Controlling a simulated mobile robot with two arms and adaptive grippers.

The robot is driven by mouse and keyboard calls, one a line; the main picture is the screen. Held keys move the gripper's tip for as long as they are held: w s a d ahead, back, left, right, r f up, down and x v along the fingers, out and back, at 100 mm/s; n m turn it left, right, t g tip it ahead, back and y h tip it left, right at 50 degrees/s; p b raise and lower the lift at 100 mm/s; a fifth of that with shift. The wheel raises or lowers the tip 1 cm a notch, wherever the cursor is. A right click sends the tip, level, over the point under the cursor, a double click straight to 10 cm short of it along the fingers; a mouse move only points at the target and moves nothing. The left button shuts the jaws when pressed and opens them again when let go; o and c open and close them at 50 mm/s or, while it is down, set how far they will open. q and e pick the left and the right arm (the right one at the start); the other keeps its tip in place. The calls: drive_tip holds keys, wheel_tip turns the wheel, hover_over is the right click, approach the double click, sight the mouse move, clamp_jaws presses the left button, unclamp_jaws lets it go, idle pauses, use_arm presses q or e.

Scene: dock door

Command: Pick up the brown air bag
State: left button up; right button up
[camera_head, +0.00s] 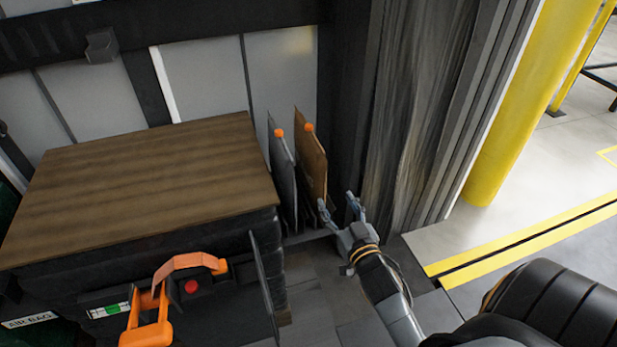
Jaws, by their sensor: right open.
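The brown air bag (311,158) is a thin, flat bag with an orange valve at its top. It stands upright, slightly tilted, just right of a grey air bag (283,180) that also has an orange valve. My right gripper (338,203) is open and empty. Its fingers point toward the bags, with the left fingertip close to the lower right edge of the brown bag. I cannot tell whether they touch. My left gripper does not show.
A wood-topped dark stand (140,180) fills the left. An orange-handled case (190,262) with a red button is in front of it. A dark curtain (425,100) and a yellow post (520,100) stand to the right. Pale floor lies open beyond the yellow line.

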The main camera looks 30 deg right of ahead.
sight(329, 187)
drive_tip(key=x, duration=0.7)
drive_tip(key=shift+w+d+r+b, duration=0.1)
drive_tip(key=shift+w+r+b, duration=0.1)
drive_tip(key=shift+r+b, duration=0.15)
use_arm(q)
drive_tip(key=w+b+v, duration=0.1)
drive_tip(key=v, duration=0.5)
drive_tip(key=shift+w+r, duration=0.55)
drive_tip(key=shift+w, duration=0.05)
use_arm(e)
drive_tip(key=x, duration=0.6)
drive_tip(key=shift+w+a+r, duration=0.1)
drive_tip(key=shift+w+a, duration=0.1)
drive_tip(key=shift+a, duration=0.1)
clamp_jaws()
